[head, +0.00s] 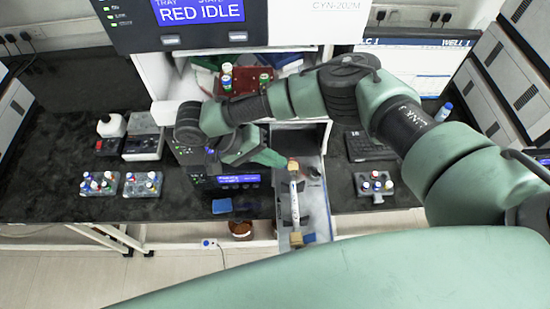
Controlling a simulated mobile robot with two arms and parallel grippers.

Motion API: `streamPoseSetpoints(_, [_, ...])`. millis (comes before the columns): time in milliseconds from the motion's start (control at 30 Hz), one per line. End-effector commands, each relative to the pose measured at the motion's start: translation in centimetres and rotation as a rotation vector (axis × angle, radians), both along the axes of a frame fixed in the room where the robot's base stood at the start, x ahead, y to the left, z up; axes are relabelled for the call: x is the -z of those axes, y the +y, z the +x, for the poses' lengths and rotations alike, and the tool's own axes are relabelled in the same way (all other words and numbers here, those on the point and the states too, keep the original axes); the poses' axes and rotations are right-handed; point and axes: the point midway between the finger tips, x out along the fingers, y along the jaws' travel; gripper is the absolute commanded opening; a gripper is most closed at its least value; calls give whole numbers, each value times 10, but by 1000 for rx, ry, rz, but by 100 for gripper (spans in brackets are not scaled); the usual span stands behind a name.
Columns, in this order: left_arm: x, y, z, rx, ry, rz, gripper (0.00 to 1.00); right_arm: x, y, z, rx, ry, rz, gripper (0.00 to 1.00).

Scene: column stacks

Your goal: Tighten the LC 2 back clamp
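An open drawer tray (318,215) extends from the instrument. In it lies a slim white column (294,205) with tan end pieces, pointing from back to front. Dark clamp-like parts flank the column; the back one is small and partly hidden by my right wrist, and I cannot tell how tight it is. My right arm comes in from the right and bends down over the back of the tray. My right gripper (280,160) is close to the column's back end; its fingers are too small to tell open from shut, or touching from apart. My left gripper is not in view.
A red rack (240,80) with vials stands inside the instrument behind my arm. Vial racks sit on the bench at left (143,184) and right (375,185). A blue-lit display (238,180) is left of the tray.

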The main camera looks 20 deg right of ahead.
Motion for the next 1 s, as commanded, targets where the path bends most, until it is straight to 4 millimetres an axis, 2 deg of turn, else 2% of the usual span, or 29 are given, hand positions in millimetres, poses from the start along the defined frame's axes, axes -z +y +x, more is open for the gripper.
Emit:
streamPoseSetpoints(33, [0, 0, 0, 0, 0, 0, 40, 1, 0, -2, 1, 5, 0, 0])
streamPoseSetpoints(100, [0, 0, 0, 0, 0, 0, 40, 2, 0, -2, 0, 4, 1, 21])
streamPoseSetpoints(133, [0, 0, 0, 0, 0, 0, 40, 2, 0, -2, 0, 4, 1, 26])
streamPoseSetpoints(467, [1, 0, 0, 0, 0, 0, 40, 0, 1, 0, -1, 2, 2, 26])
streamPoseSetpoints(1000, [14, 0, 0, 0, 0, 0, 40, -50, 52, 13, -1, 1, 0, 26])
